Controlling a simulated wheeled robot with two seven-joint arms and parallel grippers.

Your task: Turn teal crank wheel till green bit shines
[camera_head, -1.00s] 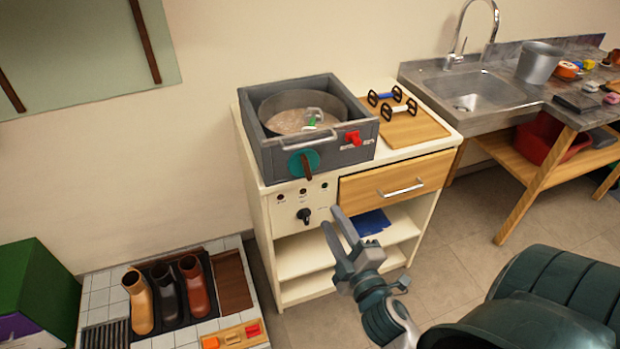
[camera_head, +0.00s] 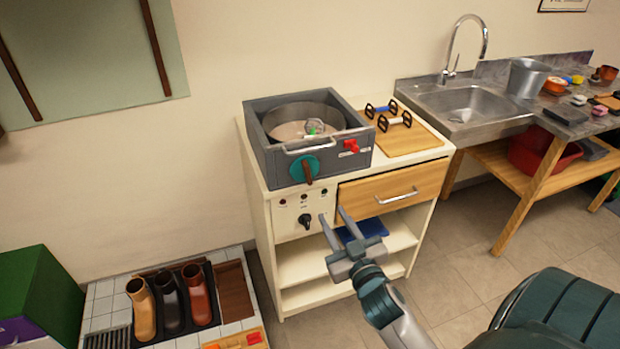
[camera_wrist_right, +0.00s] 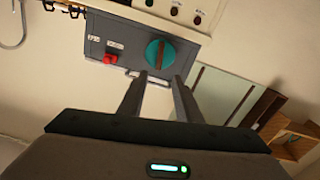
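The teal crank wheel (camera_head: 304,168) with a brown handle is on the front of a grey box (camera_head: 360,162) on the white cabinet. It also shows in the right wrist view (camera_wrist_right: 152,52), beyond the fingertips. A round metal pan (camera_head: 290,128) sits inside the box, with a small green bit (camera_head: 312,131) in it. I cannot tell whether the green bit is lit. My right gripper (camera_head: 332,220) is open and empty, in front of the cabinet and below the wheel. It also shows in the right wrist view (camera_wrist_right: 157,84). My left gripper is not in view.
A red knob (camera_head: 351,146) is on the box front, right of the wheel. A black knob (camera_head: 305,220) is on the cabinet panel below. A wooden drawer (camera_head: 365,192) is shut. A sink (camera_head: 468,108) stands at the right; boots (camera_head: 170,300) stand at lower left.

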